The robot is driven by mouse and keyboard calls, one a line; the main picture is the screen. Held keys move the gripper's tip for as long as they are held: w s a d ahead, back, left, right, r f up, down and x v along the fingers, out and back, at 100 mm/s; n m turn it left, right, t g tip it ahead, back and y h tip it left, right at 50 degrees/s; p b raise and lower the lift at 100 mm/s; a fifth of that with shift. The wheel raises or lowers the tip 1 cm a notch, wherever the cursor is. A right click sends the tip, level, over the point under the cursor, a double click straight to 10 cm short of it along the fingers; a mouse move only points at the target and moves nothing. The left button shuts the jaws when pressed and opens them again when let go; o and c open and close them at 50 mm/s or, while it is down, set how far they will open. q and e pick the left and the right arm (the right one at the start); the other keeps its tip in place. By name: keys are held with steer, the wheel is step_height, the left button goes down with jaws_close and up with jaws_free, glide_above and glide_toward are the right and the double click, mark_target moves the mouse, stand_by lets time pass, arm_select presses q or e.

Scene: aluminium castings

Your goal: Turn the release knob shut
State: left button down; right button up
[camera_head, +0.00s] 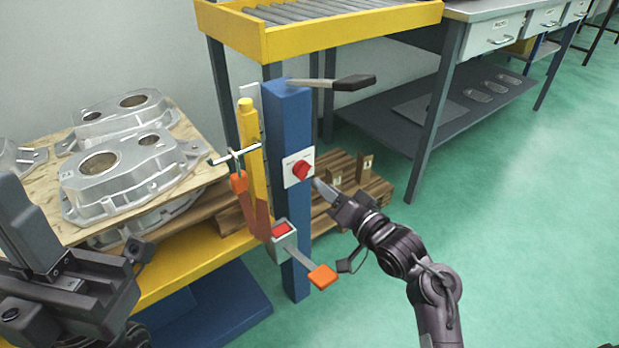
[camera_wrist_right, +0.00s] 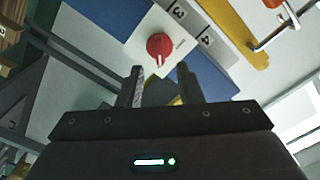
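The red release knob (camera_head: 301,169) sits on a white plate (camera_head: 290,182) on the blue post (camera_head: 288,130). In the right wrist view the knob (camera_wrist_right: 160,46) is ahead of the fingers, with a pale pointer mark at its lower edge. My right gripper (camera_head: 318,186) is close to the knob, at its lower right in the head view. In the right wrist view its two fingers (camera_wrist_right: 164,86) stand apart with nothing between them, short of the knob.
A black-handled lever (camera_head: 345,83) sticks out from the post top. An orange-ended pedal lever (camera_head: 322,276) juts out below the knob. A yellow lever (camera_head: 250,150) stands left of the post. Castings (camera_head: 125,175) lie on a board at left. Green floor at right is clear.

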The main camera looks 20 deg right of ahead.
mark_target(307, 174)
steer(key=b+x, duration=0.1)
steer(key=x, duration=0.4)
steer(key=shift+w+f, duration=0.1)
jaws_close()
